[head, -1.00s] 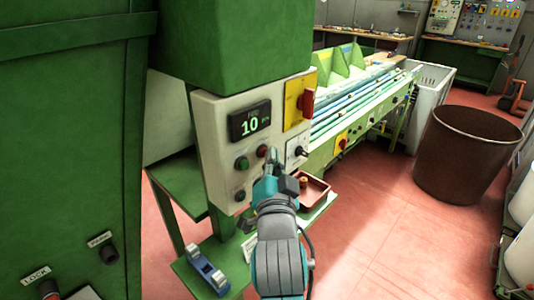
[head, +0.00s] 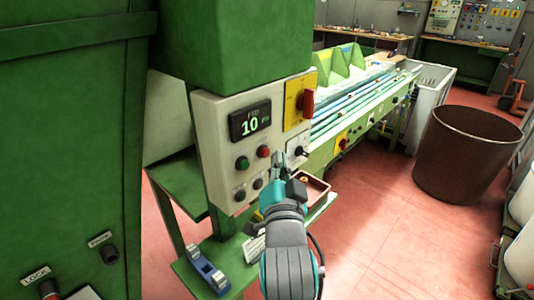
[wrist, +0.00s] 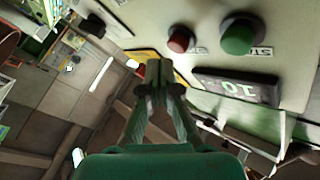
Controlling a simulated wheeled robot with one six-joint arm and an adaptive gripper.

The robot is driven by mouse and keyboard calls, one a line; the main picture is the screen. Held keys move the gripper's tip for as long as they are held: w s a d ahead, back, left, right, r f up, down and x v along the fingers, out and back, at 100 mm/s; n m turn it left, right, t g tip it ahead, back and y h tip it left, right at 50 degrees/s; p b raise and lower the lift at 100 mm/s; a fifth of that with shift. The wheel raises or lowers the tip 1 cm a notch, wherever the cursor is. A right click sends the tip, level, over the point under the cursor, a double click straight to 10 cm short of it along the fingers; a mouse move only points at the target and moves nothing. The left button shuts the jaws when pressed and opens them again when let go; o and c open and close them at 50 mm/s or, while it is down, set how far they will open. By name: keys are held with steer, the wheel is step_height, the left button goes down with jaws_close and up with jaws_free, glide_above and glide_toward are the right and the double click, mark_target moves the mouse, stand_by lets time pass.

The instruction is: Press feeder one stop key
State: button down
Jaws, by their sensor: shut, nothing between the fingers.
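The white control panel (head: 218,125) carries a red button (head: 264,151), a green button (head: 242,163) to its left, and a display (head: 250,121) reading 10. In the wrist view the red button (wrist: 181,38) and green button (wrist: 240,33) stand out from the panel, with small labels beside them only partly readable. My gripper (head: 279,160) is shut and empty, just right of and slightly below the red button. In the wrist view its fingertips (wrist: 153,64) appear apart from both buttons.
Two dark knobs (head: 248,189) sit low on the panel. A yellow plate with a red switch (head: 307,103) is at its upper right. A brown bin (head: 465,155) stands on open floor.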

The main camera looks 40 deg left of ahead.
steer(key=shift+s+d, duration=0.2)
steer(key=shift+d, duration=2.3)
